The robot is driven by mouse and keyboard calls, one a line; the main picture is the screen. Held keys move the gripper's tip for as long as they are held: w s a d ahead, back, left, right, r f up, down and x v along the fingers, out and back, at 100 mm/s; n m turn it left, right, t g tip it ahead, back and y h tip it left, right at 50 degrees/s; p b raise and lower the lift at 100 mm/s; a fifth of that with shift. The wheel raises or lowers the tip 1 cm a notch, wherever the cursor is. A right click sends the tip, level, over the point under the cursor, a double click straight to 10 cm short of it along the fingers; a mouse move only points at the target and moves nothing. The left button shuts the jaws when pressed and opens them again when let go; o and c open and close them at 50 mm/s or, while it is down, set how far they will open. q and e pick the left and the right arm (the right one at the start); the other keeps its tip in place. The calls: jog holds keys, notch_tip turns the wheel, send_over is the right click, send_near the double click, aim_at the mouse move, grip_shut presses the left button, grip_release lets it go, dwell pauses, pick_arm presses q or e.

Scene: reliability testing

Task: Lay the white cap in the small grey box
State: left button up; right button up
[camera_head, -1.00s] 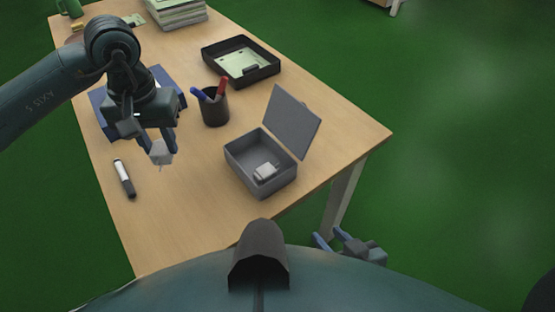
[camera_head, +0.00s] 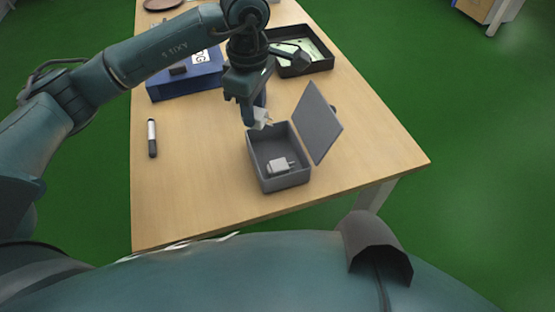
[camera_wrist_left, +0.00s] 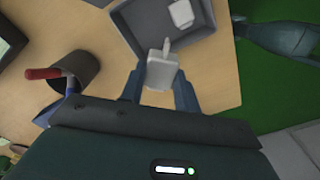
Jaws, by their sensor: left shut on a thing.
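The small grey box (camera_head: 252,152) stands on the table with its lid (camera_head: 318,121) raised on the right side. A white block-like piece (camera_head: 279,166) lies inside on its floor; it also shows in the left wrist view (camera_wrist_left: 181,13). My left gripper (camera_head: 254,115) is shut on a white piece, the white cap (camera_head: 263,117), above the box's back left edge. In the left wrist view the held cap (camera_wrist_left: 162,72) sits between both fingertips, a small prong pointing toward the box (camera_wrist_left: 133,33). My right gripper is not in view.
A black-and-white marker (camera_head: 152,138) lies on the left of the table. A blue binder (camera_head: 190,80) and a black tray (camera_head: 318,66) are behind. A dark pen cup (camera_wrist_left: 75,68) stands beside the gripper. The table front is clear.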

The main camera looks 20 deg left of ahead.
pick_arm(q)
jog(key=n, duration=0.3)
jog(key=d+n, duration=0.1)
jog(key=n, duration=0.1)
jog(key=shift+w+f+n, duration=0.25)
jog(key=shift+w+n, duration=0.05)
jog(key=n, duration=0.2)
jog(key=shift+w+d+n, duration=0.15)
jog(key=shift+d+n, duration=0.05)
jog(key=shift+n, duration=0.2)
jog(key=n, duration=0.4)
jog(key=shift+w+d+f, duration=0.25)
jog(key=shift+d, duration=0.1)
jog(key=n, duration=0.4)
send_near(271, 153)
jog(key=shift+n, duration=0.4)
notch_tip(271, 153, down, 5)
jog(key=shift+d+f, duration=0.1)
jog(key=shift+f, duration=0.15)
jog(key=shift+f+b, duration=0.1)
jog(key=shift+b, duration=0.2)
jog(key=shift+f, duration=0.15)
jog(key=o, duration=0.9)
